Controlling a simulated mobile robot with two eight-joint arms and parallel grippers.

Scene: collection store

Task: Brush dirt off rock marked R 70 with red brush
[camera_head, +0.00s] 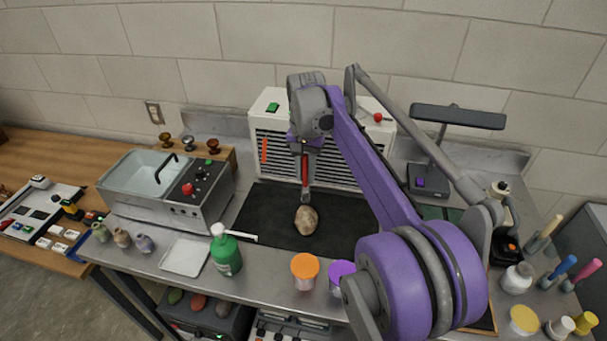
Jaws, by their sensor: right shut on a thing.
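A tan-brown rock (306,220) lies on the black mat (262,212) in the middle of the bench. Any marking on it is too small to read. My right gripper (305,160) points down just behind and above the rock. It is shut on a slim red thing, which looks like the red brush (304,172). The lower end of the brush is close to the rock's top; I cannot tell whether they touch. My left gripper is out of view.
A white vented box (268,122) stands behind the mat. A grey sink unit (175,190), a white tray (186,256) and a green pump bottle (226,254) are to the left. An orange-lidded jar (305,268) stands in front. A lamp (457,118) and several jars are right.

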